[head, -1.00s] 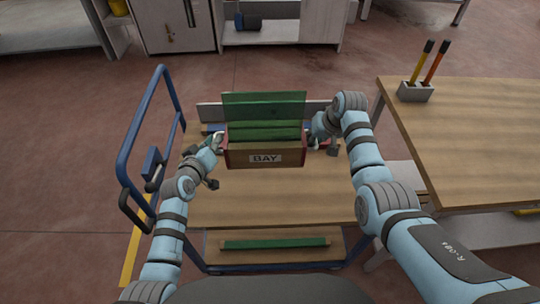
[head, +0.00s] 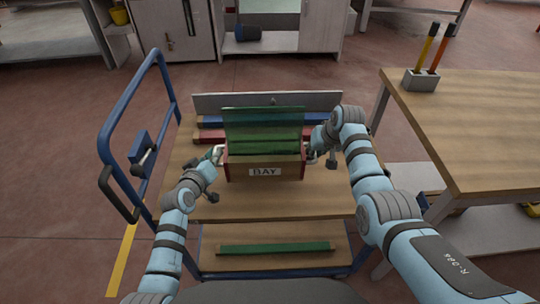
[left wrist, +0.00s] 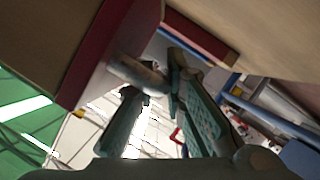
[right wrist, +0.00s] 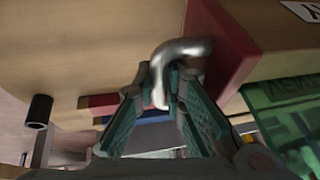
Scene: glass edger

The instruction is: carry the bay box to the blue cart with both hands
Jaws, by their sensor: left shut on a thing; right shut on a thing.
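The bay box (head: 237,173) is brown with red ends, a "BAY" label and green glass panes standing in it. It is over the wooden deck of the blue cart (head: 285,207); I cannot tell whether it touches the deck. My left gripper (head: 217,154) is shut on the handle at the box's left end, and the left wrist view shows the metal handle (left wrist: 138,74) between its fingers. My right gripper (head: 313,152) is shut on the right-end handle, and the right wrist view shows that bent metal handle (right wrist: 172,55) in the jaws. The box looks level.
A green strip (head: 275,247) lies on the lower shelf. The cart's blue push rail (head: 130,110) rises at left. A wooden table (head: 480,130) with a pencil holder (head: 420,80) stands at right.

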